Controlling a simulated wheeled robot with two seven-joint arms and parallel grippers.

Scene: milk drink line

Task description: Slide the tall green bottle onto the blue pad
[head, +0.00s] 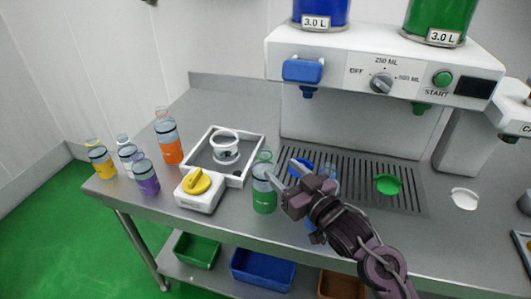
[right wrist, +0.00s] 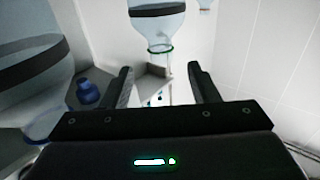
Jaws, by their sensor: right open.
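The tall green bottle (head: 264,200) is clear with green liquid in its lower part and stands upright near the table's front edge. The blue pad (head: 299,170) lies on the dark drain grate behind my right gripper, which partly hides it. My right gripper (head: 280,172) is open, its fingertips just right of the bottle's upper part; I cannot tell whether they touch it. In the right wrist view, a green-ringed bottle neck (right wrist: 159,48) shows upside down ahead, between and beyond the open fingers (right wrist: 160,70). My left gripper is out of view.
A clear bottle (head: 334,176) stands right of my gripper, partly hidden. A green pad (head: 388,185) lies on the grate (head: 350,165) under the dispenser (head: 350,60). A white tray (head: 240,180), a yellow-knobbed box (head: 199,202) and several coloured bottles stand left.

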